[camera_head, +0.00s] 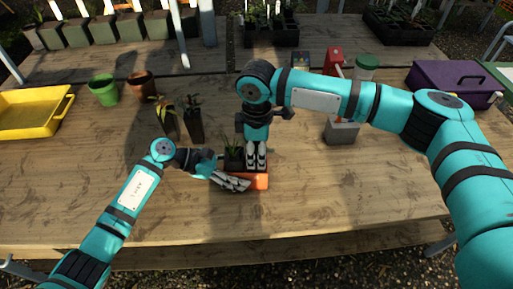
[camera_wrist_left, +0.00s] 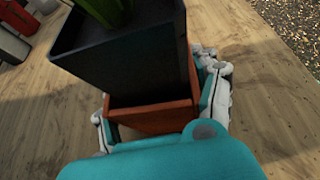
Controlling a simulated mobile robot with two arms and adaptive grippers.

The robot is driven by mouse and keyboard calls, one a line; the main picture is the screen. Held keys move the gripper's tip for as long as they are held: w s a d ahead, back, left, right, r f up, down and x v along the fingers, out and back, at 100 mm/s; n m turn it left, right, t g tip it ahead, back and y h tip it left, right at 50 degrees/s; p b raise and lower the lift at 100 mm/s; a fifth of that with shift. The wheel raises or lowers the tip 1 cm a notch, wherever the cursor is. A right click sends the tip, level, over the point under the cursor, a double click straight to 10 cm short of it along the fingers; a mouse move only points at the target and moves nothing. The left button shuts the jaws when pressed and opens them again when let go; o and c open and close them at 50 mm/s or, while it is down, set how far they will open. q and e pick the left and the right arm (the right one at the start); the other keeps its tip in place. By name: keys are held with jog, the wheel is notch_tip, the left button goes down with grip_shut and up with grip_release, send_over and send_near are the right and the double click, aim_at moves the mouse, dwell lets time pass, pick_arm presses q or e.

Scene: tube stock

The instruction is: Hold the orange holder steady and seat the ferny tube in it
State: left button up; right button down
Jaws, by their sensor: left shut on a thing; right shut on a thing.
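The orange holder (camera_head: 259,181) sits on the wooden table near the middle. My left gripper (camera_head: 233,182) is shut on it from the left, low at the table. In the left wrist view, its fingers straddle the orange holder (camera_wrist_left: 152,117). The ferny tube (camera_head: 233,159) is a dark square pot with green leaves, upright at the holder. My right gripper (camera_head: 256,164) comes down from above, shut on the tube's right side. In the left wrist view the dark tube (camera_wrist_left: 125,57) looks slightly tilted, its lower end at the holder's opening; I cannot tell how deep it sits.
Two more planted dark tubes, one yellowish (camera_head: 165,119) and one green (camera_head: 194,124), stand behind to the left. A grey block (camera_head: 341,132) stands to the right. Green (camera_head: 104,91) and brown (camera_head: 141,85) pots and a yellow tray (camera_head: 30,112) are at left. The front table is clear.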

pick_arm(q)
jog(key=shift+s+f, duration=0.1)
pick_arm(e)
jog(key=shift+f, duration=0.4)
dwell(0.3)
jog(key=c, duration=0.6)
grip_release()
notch_tip(320, 180, up, 12)
pick_arm(q)
jog(key=o, duration=1)
